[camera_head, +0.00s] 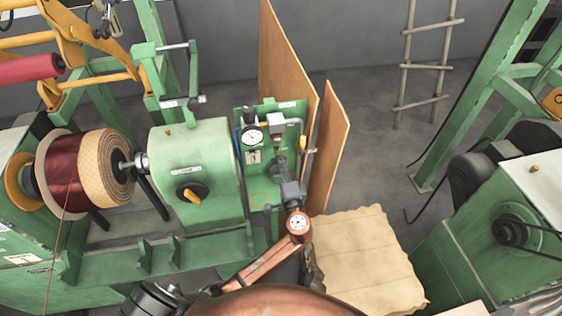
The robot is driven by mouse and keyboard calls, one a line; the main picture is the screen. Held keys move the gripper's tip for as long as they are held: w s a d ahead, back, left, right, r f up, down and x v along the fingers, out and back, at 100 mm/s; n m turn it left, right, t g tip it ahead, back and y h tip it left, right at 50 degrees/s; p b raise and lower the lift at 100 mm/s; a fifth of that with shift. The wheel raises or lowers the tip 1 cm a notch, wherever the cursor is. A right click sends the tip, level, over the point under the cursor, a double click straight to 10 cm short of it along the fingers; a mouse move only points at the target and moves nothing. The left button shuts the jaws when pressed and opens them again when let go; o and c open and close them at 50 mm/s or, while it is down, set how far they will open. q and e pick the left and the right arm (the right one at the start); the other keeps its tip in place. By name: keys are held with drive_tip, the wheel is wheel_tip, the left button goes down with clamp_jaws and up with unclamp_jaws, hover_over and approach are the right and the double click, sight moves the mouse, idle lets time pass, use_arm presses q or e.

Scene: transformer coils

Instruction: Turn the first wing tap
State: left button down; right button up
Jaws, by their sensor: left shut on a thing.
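A green panel (258,168) with a round dial gauge (254,136), small pipes and fittings stands right of the green machine housing. My left gripper (278,165) reaches up to this panel from below, its grey fingers in front of the fittings under the grey block (277,128). It is shut on a small part there, taken to be a wing tap; the fingers hide most of it, so its turn angle cannot be told. A small yellow-tipped lever (311,151) shows at the panel's right, apart from the fingers. My right gripper is not in view.
A coil (100,165) of dark red wire sits on the winding machine at left. Brown boards (327,150) stand close right of the panel. A tan sheet (365,265) lies on the floor; a ladder (424,65) leans behind.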

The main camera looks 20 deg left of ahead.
use_arm(q)
drive_tip(key=shift+f, duration=0.1)
idle(0.5)
drive_tip(key=c, duration=2)
unclamp_jaws()
drive_tip(key=shift+s+d, duration=0.1)
drive_tip(key=v, duration=1.1)
drive_tip(key=shift+s+d, duration=0.25)
drive_tip(key=shift+s, duration=0.05)
